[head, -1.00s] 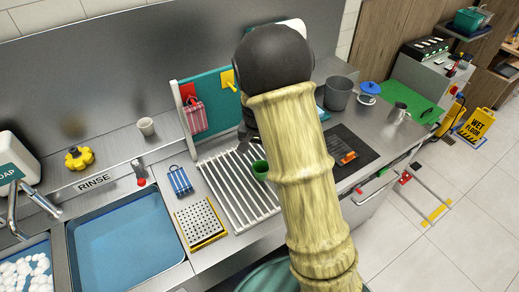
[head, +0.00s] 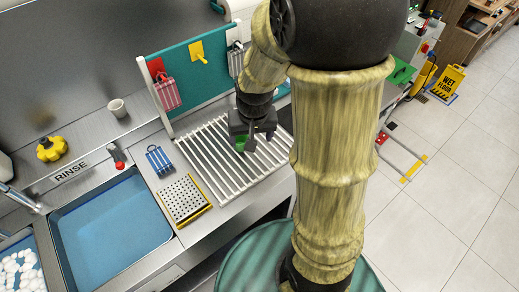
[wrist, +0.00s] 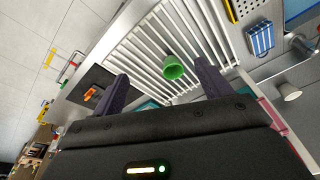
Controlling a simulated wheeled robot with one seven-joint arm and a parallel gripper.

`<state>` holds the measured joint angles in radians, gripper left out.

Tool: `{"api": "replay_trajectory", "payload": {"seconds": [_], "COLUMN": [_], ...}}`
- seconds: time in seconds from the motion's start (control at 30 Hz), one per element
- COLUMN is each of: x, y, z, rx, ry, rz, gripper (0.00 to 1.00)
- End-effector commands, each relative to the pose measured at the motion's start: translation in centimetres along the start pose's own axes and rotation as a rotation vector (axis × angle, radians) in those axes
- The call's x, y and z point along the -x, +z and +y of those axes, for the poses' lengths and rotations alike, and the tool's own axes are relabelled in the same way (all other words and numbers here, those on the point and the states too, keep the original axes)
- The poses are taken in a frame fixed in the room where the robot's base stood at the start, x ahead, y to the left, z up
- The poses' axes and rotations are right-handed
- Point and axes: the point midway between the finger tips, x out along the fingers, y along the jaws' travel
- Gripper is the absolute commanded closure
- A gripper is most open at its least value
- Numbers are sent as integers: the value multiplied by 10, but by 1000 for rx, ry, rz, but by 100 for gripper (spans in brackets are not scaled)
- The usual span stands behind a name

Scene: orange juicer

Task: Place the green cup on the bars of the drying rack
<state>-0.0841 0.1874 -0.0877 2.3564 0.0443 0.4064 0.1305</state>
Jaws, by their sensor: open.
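The small green cup (head: 240,144) is on the white bars of the drying rack (head: 212,158). In the wrist view the cup (wrist: 174,70) shows against the bars of the rack (wrist: 150,42), its rim facing the camera. My gripper (head: 255,138) is over the rack, close to the cup, and partly hides it in the head view. In the wrist view my gripper's (wrist: 163,84) two dark fingers are spread wide. The cup shows in the gap between them, with visible space on both sides. The gripper is open and holds nothing.
A perforated tray (head: 184,200) and a blue striped item (head: 159,160) lie left of the rack. The blue sink (head: 110,235) is further left. A teal panel (head: 190,68) with hanging items stands behind the rack. A white cup (head: 118,108) stands on the back ledge.

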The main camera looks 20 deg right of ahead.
Motion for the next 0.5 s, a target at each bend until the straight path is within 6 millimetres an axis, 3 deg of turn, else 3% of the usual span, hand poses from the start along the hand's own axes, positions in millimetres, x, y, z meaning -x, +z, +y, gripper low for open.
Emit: {"api": "replay_trajectory", "payload": {"seconds": [0.1,0.2,0.5], "x": [17,23,25], "y": [38,57,64], "z": [8,12,13], "rx": [95,150,172], "ry": [-6,-3,-2], "rz": [25,36,39], "gripper": [23,23,23]}}
